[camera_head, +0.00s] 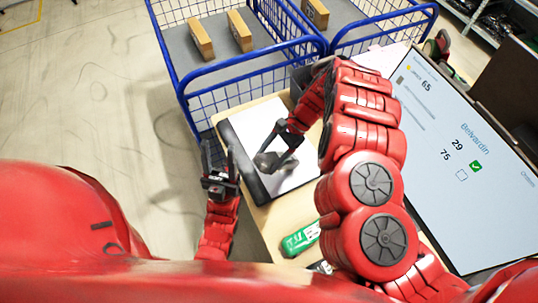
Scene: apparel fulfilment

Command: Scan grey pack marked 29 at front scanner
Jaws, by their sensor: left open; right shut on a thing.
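My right gripper (271,160) reaches over a pale flat panel (248,125) with a dark edge on the wooden table. It is shut on a grey thing, largely hidden by the fingers; I cannot read any mark on it or tell if it touches the panel. My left gripper (217,170) is open and empty, just left of the panel at the table's edge. A screen (432,150) on the right lists 29 with a green tick and 75 with an empty box. I cannot clearly make out a front scanner.
A green box (301,239) with white lettering lies on the table (268,222) near my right arm. A small dark thing beside it is partly hidden. Blue wire carts (188,93) with brown boxes (200,38) stand behind the table. The floor at left is clear.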

